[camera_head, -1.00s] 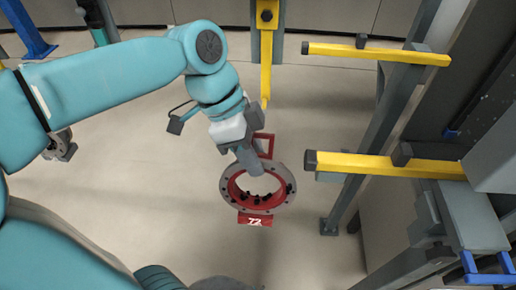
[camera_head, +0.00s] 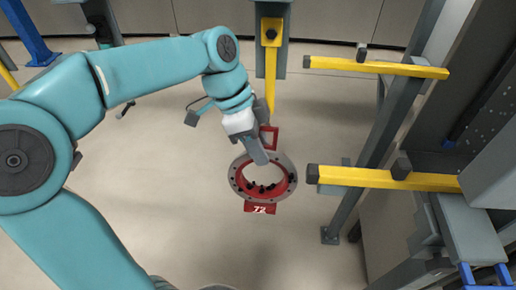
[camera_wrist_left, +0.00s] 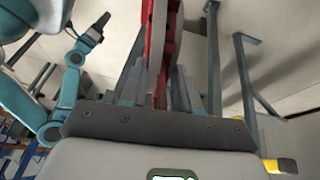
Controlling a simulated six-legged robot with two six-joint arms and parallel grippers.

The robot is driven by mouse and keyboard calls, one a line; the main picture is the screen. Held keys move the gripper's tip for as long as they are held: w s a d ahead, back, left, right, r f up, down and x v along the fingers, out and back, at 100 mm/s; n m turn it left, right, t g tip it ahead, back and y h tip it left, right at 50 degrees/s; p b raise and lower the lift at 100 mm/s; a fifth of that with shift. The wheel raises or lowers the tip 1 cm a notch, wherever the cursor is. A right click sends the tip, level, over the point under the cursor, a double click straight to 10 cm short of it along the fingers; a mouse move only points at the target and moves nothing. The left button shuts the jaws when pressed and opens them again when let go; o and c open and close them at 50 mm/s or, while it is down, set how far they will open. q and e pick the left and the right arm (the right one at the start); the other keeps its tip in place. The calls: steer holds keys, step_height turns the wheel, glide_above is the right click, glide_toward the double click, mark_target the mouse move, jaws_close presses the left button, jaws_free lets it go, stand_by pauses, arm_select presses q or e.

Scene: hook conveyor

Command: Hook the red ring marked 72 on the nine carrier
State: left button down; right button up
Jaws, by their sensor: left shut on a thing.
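The red ring marked 72 (camera_head: 236,183) has a grey bolted flange, a red lower plate with a white 72 and a red square loop on top. My left gripper (camera_head: 258,155) is shut on the ring's upper side and holds it in the air. In the left wrist view, its fingers (camera_wrist_left: 160,90) clamp a red part of the ring (camera_wrist_left: 158,40). A yellow hanging hook (camera_head: 270,75) shows behind and above the ring; no number is readable on it, so I cannot tell which carrier it is. A teal limb of mine with a small dark end (camera_wrist_left: 93,32) shows in the left wrist view.
Two yellow pegs reach in from a grey frame at the right: an upper one (camera_head: 375,67) and a lower one (camera_head: 385,179). The lower peg's tip is close beside the ring's right edge. The floor left of the ring is clear.

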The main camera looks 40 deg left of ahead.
arm_select(q)
steer(key=shift+w+a+p, duration=0.35)
steer(key=shift+w+a, duration=0.05)
steer(key=shift+w, duration=0.3)
steer(key=shift+w+a+p, duration=0.3)
steer(key=shift+w+a, duration=0.1)
steer(key=shift+w, duration=0.25)
steer(key=shift+w+a+p, duration=0.35)
steer(key=shift+w+a, duration=0.05)
steer(key=shift+w, duration=0.3)
steer(key=shift+w+a+f+b, duration=0.2)
steer(key=shift+w+f+b, duration=0.15)
steer(key=shift+f, duration=0.15)
steer(key=shift+f, duration=0.1)
steer(key=shift+a+f, duration=0.1)
steer(key=c, duration=0.7)
jaws_free()
steer(key=shift+c, duration=0.2)
steer(key=shift+f, duration=0.1)
